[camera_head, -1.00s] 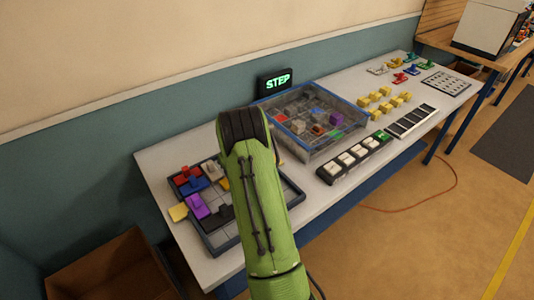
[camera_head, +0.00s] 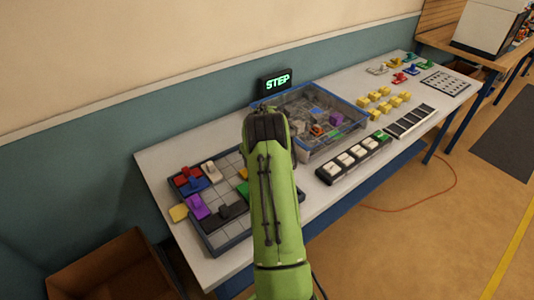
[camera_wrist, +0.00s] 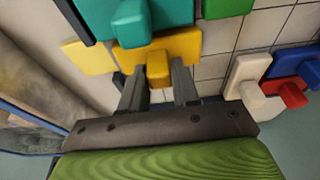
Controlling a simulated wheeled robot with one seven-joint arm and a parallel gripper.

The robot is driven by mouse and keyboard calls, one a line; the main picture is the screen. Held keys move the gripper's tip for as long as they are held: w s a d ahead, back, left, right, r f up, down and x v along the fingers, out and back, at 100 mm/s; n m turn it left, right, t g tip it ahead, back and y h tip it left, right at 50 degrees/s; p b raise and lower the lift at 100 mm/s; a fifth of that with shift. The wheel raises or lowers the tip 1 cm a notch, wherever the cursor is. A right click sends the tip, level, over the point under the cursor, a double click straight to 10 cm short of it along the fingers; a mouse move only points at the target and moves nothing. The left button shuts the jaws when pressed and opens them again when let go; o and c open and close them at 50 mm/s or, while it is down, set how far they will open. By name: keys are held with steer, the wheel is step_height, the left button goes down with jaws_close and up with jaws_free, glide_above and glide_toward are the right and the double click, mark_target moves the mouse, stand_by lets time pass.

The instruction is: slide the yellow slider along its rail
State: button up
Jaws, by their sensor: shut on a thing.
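The yellow slider (camera_wrist: 184,45) lies on the grey tiled board, with its raised knob (camera_wrist: 157,70) between my fingers in the wrist view. My gripper (camera_wrist: 159,77) is shut on this knob. Teal pieces (camera_wrist: 135,22) sit right beside the slider. In the head view my arm hides the gripper and part of the board (camera_head: 227,241). A bit of yellow (camera_head: 242,188) shows at the arm's left edge; I cannot tell whether it is the slider.
Red (camera_head: 187,181), white (camera_head: 209,170), purple (camera_head: 196,207) and black (camera_head: 226,216) pieces occupy the board's left part. A clear blue-rimmed bin (camera_head: 337,148) stands close on the right. A lit STEP sign (camera_head: 276,81) stands behind. Bare tiles lie right of the white piece.

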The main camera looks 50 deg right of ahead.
steer(key=shift+s+d+p, duration=0.2)
steer(key=shift+s+d, duration=0.05)
steer(key=shift+d, duration=0.8)
steer(key=shift+s+d+p, duration=0.15)
steer(key=shift+s+d, duration=0.15)
steer(key=shift+d, duration=0.7)
steer(key=shift+s+d+p, duration=0.2)
steer(key=shift+s+d, duration=0.05)
steer(key=shift+d, duration=0.8)
steer(key=o, duration=0.6)
steer(key=shift+c, duration=0.2)
step_height(320, 180, up, 7)
steer(key=p, duration=0.4)
